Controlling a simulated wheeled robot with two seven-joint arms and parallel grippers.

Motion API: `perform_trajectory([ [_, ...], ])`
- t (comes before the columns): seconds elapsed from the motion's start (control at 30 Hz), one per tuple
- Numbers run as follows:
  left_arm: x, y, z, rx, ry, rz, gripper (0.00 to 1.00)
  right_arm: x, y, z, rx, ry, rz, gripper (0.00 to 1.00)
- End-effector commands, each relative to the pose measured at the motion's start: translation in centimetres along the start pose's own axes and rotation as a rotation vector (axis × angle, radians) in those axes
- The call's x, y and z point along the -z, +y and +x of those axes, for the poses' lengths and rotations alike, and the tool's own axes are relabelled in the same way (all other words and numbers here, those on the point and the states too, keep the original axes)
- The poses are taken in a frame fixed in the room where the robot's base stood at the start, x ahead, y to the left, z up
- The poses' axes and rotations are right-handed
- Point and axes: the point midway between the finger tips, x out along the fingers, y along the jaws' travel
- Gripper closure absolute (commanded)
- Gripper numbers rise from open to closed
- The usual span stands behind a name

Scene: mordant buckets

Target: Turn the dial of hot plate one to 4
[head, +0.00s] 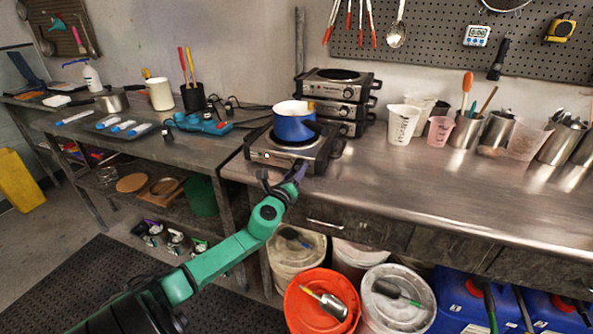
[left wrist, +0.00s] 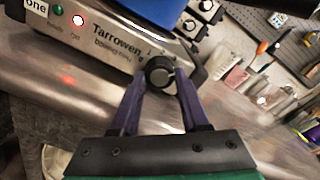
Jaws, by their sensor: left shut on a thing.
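Hot plate one (head: 262,156) stands near the front edge of the steel counter, with a blue pot (head: 292,124) on top. In the left wrist view its steel front (left wrist: 100,45) carries a tag reading "one", the name "Tarrowen", a lit red lamp and a green lamp. Its dark round dial (left wrist: 158,72) sits at the right of that front. My left gripper (left wrist: 160,82) is shut on the dial, one purple finger on each side. The dial's setting is too small to read. In the head view my left gripper (head: 296,176) covers the dial. My right gripper is out of view.
More hot plates (head: 337,90) are stacked behind. White and pink cups (head: 440,130) and steel tool holders stand to the right. The counter's front right is clear. Buckets (head: 320,302) stand below the counter.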

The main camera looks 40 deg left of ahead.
Motion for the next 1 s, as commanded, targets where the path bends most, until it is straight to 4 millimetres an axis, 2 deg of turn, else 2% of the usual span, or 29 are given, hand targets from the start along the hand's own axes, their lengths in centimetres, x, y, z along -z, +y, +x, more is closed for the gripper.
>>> perform_trajectory([
  [0.33,0.13,0.06,-0.03,0.000,0.004,0.156,1.00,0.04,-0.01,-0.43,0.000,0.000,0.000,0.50],
  [0.87,0.20,0.08,-0.04,0.000,0.004,0.184,1.00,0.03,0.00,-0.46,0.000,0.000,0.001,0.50],
  [0.9,0.20,0.08,-0.04,0.000,0.004,0.183,0.47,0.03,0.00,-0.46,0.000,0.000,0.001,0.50],
  [0.97,0.19,0.07,-0.04,0.000,0.004,0.183,0.25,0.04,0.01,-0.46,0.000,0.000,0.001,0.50],
  [1.0,0.17,0.07,-0.03,0.000,0.003,0.183,0.25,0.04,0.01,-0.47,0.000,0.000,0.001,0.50],
])
